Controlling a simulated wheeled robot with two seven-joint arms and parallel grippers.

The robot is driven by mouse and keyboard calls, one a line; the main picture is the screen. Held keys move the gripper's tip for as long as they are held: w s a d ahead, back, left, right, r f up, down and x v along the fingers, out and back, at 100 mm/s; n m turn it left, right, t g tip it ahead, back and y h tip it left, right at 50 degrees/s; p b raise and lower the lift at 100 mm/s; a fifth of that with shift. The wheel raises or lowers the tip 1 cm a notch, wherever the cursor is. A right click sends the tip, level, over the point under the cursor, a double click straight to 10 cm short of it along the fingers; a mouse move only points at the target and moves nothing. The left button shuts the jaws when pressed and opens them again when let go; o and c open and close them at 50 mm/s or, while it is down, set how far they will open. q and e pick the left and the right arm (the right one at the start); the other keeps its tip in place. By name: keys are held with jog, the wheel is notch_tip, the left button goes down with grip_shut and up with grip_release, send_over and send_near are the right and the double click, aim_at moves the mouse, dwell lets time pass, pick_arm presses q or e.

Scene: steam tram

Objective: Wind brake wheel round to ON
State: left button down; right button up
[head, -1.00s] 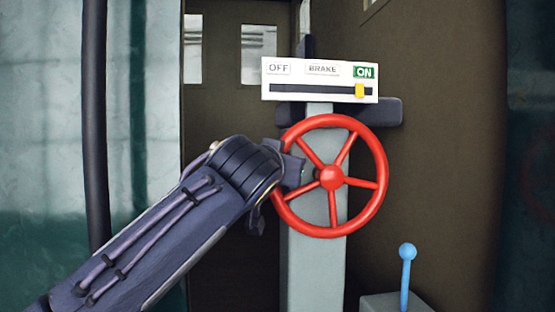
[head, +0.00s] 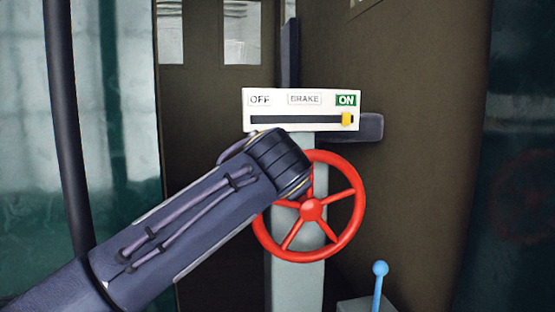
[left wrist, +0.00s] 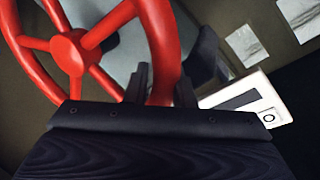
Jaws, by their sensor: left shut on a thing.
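The red brake wheel (head: 348,241) stands upright on a grey post (head: 300,285), and its spokes and hub show. My left gripper (left wrist: 163,88) is shut on the wheel's rim; in the left wrist view the red rim passes between its two dark fingers. In the head view my wrist covers the upper left of the wheel and hides the fingers. Above the wheel is a white indicator panel (head: 250,107) labelled OFF, BRAKE and ON. Its yellow marker (head: 347,118) is at the right end of the slot, under the green ON label (head: 345,100). My right gripper is out of view.
A blue-knobbed lever (head: 380,268) stands on a grey box at the lower right, clear of the wheel. A dark vertical pole (head: 65,130) is at the left. A brown wall (head: 420,170) stands close on the right.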

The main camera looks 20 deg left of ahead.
pick_arm(q)
jog(key=shift+w+d+r, duration=0.1)
jog(key=shift+d+r, duration=0.05)
jog(key=shift+r, duration=0.05)
dwell(0.4)
jog(key=c, duration=1.3)
grip_release()
jog(key=shift+o, duration=0.2)
jog(key=b+v, duration=0.1)
jog(key=v, duration=0.6)
jog(key=shift+s+d+b, duration=0.15)
jog(key=shift+s+b, duration=0.2)
jog(key=shift+s, duration=0.05)
